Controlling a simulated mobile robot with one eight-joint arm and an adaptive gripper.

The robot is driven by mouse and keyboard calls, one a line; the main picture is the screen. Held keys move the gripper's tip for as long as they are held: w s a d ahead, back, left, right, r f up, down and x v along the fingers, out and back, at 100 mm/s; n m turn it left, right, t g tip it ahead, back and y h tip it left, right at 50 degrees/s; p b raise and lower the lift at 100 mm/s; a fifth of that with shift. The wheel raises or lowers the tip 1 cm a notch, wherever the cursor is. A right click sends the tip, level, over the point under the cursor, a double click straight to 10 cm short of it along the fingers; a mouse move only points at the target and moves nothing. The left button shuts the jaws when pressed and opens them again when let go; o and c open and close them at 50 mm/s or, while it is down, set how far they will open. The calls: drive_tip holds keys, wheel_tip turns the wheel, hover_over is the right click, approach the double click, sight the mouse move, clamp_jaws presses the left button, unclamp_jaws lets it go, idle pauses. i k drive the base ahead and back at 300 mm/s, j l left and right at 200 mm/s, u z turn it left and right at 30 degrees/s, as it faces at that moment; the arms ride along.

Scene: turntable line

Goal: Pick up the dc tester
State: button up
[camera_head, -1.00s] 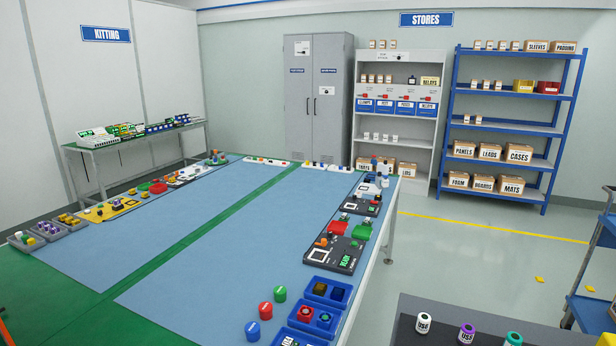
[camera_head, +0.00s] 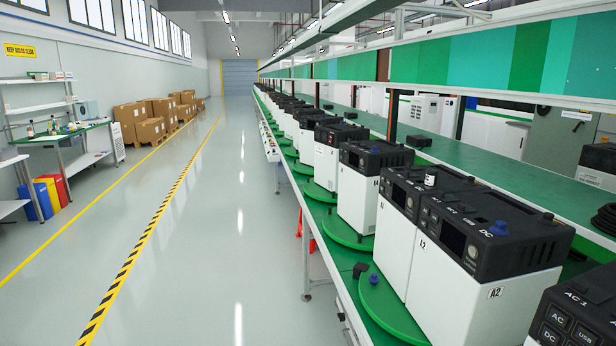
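No thing in view carries a readable dc tester label, so I cannot tell for certain which one it is. A small blue round piece (camera_head: 499,229) sits on the black top of the white unit marked A2 (camera_head: 482,298), close to the letters DC. Another small blue piece (camera_head: 373,279) is at the green turntable (camera_head: 392,309) beside the units. A small white-and-black cylinder (camera_head: 430,177) stands upright on the black top of a unit farther along. My gripper is not in view.
White units with black tops line the long green bench at right. A small black block (camera_head: 360,270) lies near the bench's front edge. A black coil (camera_head: 606,216) lies at far right. The grey aisle floor is clear; cardboard boxes (camera_head: 138,124) stand at left.

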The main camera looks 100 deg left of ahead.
sight(430, 181)
drive_tip(key=u, duration=2.55)
